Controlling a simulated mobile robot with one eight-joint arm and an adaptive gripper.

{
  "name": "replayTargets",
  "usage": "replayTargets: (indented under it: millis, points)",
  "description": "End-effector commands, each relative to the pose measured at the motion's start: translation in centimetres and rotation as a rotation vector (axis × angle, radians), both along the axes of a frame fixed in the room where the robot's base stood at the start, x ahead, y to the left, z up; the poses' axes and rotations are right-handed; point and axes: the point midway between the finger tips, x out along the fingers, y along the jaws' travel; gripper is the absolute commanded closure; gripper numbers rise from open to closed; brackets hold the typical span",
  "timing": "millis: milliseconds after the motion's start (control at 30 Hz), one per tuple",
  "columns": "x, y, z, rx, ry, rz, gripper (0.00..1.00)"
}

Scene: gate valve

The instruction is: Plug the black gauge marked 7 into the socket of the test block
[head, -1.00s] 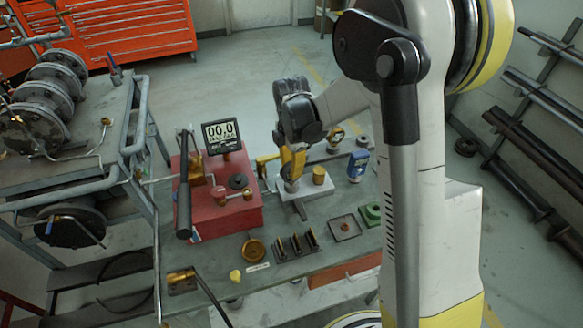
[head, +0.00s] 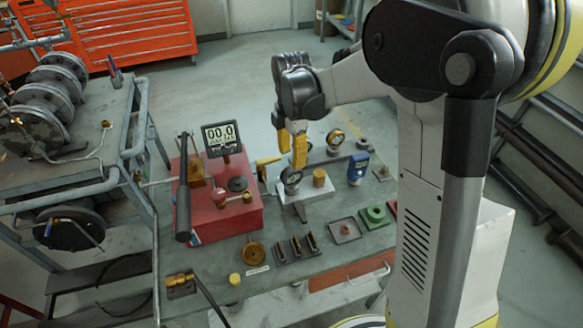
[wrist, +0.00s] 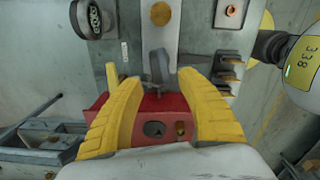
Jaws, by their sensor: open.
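The dark round gauge (head: 291,177) stands upright at the left end of the pale test block (head: 320,188). In the wrist view it shows nearly edge-on as a dark grey shape (wrist: 159,68). Its number is not legible, and its stem and the socket beneath are hidden, so I cannot tell how deep it sits. My gripper (head: 299,150) has yellow fingers and is just above the gauge. In the wrist view the fingers (wrist: 160,110) are spread wide on either side of the gauge, with gaps, and hold nothing.
The red box (head: 222,200) with a display (head: 221,137) stands left of the block. A brass cap (head: 318,177) is on the block. A blue gauge (head: 358,166) and a yellow-marked gauge (head: 335,138) stand behind. A slotted rack (head: 296,248) and tray (head: 345,230) lie in front.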

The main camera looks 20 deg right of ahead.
Motion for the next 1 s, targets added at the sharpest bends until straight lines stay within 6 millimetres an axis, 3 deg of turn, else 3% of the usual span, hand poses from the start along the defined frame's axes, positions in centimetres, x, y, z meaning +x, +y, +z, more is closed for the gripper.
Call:
replayTargets:
  millis: [100,300,867,1000]
  points:
    - [0.0,0.0,2.5,0.0,0.0,0.0,0.56]
    - [0.0,0.0,4.9,0.0,0.0,0.0,0.56]
    - [0.0,0.0,5.4,0.0,-0.001,-0.003,0.56]
    - [-1.2,0.0,6.6,0.002,-0.033,-0.096,0.56]
